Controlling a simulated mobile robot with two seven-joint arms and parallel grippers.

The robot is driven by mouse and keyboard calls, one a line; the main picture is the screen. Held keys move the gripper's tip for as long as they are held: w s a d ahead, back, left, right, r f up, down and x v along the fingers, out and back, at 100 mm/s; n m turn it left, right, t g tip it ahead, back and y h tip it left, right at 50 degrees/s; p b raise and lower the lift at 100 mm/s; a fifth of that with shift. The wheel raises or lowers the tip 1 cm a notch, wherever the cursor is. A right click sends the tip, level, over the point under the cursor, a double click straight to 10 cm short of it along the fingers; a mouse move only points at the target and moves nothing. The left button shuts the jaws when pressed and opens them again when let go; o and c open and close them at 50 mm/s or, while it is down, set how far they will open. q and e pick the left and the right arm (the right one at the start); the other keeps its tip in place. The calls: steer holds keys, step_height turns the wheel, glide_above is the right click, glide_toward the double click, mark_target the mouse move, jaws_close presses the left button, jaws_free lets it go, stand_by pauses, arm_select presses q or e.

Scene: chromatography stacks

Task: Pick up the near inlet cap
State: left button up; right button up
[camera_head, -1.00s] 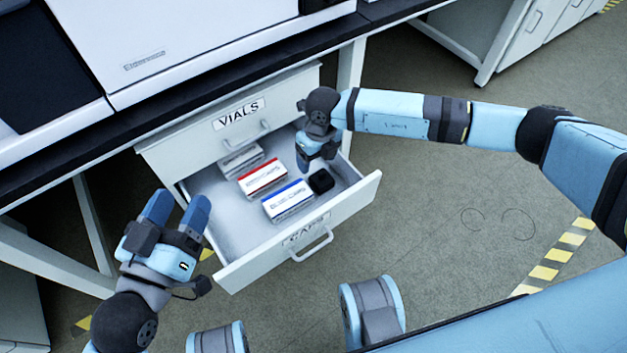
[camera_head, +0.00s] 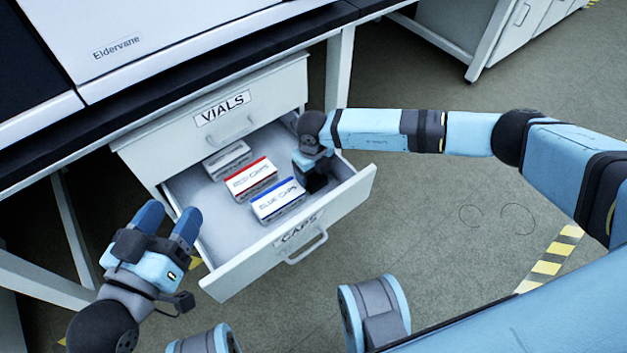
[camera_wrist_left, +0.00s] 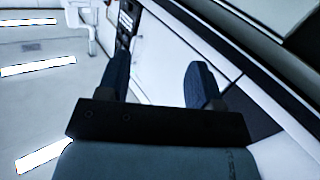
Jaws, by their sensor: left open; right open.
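A small dark item (camera_head: 317,183) sits at the right end of the open CAPS drawer (camera_head: 236,285). It is mostly hidden by my right gripper, and I cannot tell whether it is the near inlet cap. My right gripper (camera_head: 314,172) points down into the drawer over this item; its fingers are largely hidden and I see no hold on it. My left gripper (camera_head: 169,217) is open and empty, outside the drawer at its left; its two fingers also show apart in the left wrist view (camera_wrist_left: 157,70).
The drawer holds a blue-striped box (camera_head: 278,202), a red-striped box (camera_head: 250,181) and a grey box (camera_head: 227,159). The shut VIALS drawer (camera_head: 170,148) is above, under the dark bench edge (camera_head: 150,128). The floor at the right is clear.

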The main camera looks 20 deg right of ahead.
step_height(320, 180, down, 3)
steer(key=shift+r+b, duration=0.1)
steer(key=shift+b, duration=0.25)
steer(key=shift+r, duration=0.1)
steer(key=c, duration=0.7)
